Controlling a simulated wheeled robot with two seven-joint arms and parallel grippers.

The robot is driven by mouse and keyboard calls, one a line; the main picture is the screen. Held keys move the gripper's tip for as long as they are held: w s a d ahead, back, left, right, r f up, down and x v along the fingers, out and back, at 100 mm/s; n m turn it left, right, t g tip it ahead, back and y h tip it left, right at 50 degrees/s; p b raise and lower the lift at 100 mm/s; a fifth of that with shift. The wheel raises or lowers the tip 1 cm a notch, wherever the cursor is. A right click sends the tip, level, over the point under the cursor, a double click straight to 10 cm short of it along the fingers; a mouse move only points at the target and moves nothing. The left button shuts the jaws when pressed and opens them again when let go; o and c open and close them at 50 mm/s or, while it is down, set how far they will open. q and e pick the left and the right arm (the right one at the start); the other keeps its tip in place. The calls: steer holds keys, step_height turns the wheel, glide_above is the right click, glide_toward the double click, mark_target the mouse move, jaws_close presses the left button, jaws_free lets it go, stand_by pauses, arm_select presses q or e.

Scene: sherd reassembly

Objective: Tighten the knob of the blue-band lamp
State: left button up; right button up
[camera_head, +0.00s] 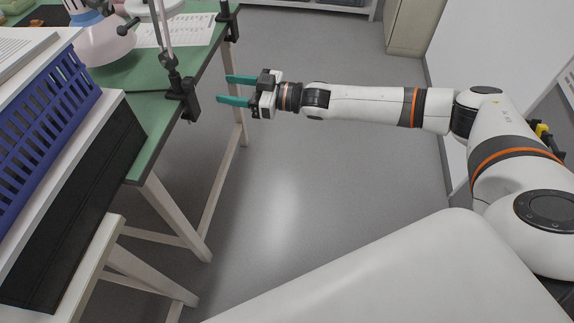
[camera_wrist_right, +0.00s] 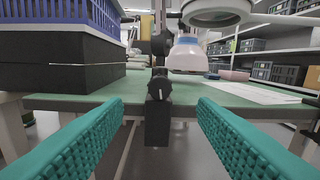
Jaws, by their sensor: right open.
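The blue-band lamp shows a pale head (camera_head: 105,42) with a blue band (camera_head: 84,17) at the upper left; its head also shows in the right wrist view (camera_wrist_right: 187,56). A black clamp (camera_head: 186,104) grips the green table's edge and carries a post. In the right wrist view a dark round knob (camera_wrist_right: 159,88) with a white mark faces me on a clamp (camera_wrist_right: 158,126). I cannot tell which lamp this clamp bears. My right gripper (camera_head: 228,89) is open, its teal fingers apart and empty, pointing at that clamp. The knob lies ahead between the fingers, untouched. My left gripper is out of view.
A second clamp (camera_head: 228,20) sits farther along the green table (camera_head: 150,108). A ring-shaped lamp head (camera_wrist_right: 216,12) hangs above. A blue slotted crate (camera_head: 45,135) and black blocks (camera_head: 85,200) stand at left. Papers (camera_head: 180,30) lie on the table. Floor beneath my right arm is clear.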

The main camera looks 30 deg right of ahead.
steer(key=d+f+m+t+h+p, duration=0.1)
steer(key=d+f+m+h+p, duration=0.1)
steer(key=d+f+h+p, duration=0.3)
steer(key=f+m+t+h+p, duration=0.1)
steer(key=f+p, duration=0.1)
steer(key=f, duration=0.5)
steer(key=s+d+f+m+g+h+p, duration=0.1)
steer(key=s+d+f+h+p, duration=0.1)
steer(key=s+f, duration=0.2)
steer(key=s+d+f+m+g+h+p, duration=0.1)
steer(key=s+f, duration=0.3)
steer(key=f, duration=0.6)
steer(key=shift+s+d+m+h+p, duration=0.2)
steer(key=shift+d+m+h+p, duration=0.35)
steer(key=shift+h, duration=0.25)
